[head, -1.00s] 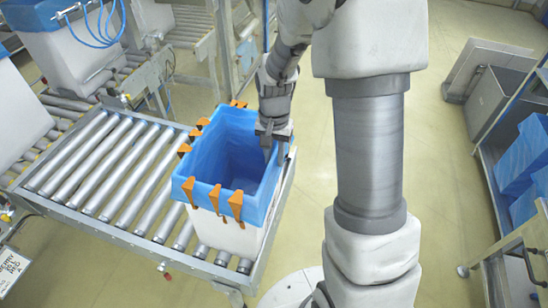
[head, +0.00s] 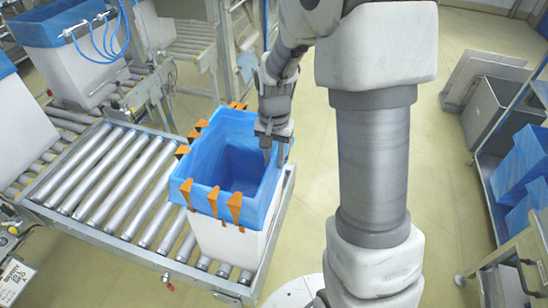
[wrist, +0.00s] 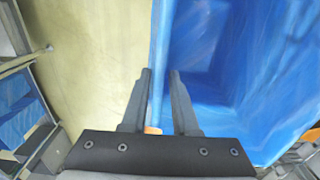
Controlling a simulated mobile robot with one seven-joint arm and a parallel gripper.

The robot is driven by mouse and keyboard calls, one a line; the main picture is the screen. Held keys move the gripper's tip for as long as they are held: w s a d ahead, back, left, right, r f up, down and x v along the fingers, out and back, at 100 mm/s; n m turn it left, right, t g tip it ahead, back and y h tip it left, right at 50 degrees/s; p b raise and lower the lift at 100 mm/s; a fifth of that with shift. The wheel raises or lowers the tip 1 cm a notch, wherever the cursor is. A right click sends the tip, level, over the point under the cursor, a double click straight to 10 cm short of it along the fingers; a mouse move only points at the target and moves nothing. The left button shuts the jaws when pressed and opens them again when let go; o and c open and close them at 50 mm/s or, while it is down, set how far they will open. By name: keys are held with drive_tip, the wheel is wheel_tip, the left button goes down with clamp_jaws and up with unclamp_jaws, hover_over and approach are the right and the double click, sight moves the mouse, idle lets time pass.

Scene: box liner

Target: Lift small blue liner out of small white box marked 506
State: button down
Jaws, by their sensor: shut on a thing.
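The blue liner (head: 216,172) lines the white box (head: 222,236), its edge folded over the rim. No number can be read on the box. Orange clips (head: 212,200) sit along the left and front rim. My gripper (head: 274,157) is at the box's right rim, pointing down. In the wrist view my gripper (wrist: 160,72) has its fingers on both sides of the liner-covered wall (wrist: 160,50). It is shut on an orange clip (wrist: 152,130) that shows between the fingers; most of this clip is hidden.
The box stands on a roller conveyor (head: 110,180) with metal side rails. Another blue-lined box (head: 75,60) with blue hoses stands at the back left. Blue bins (head: 520,165) sit on a rack at the right, near a grey bin (head: 487,105). Bare floor lies behind my arm.

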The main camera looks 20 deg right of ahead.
wheel_tip(320, 180, up, 12)
drive_tip(key=p, duration=0.8)
drive_tip(key=shift+f, duration=0.2)
drive_tip(key=shift+r+p, duration=0.45)
drive_tip(key=shift+r, duration=0.8)
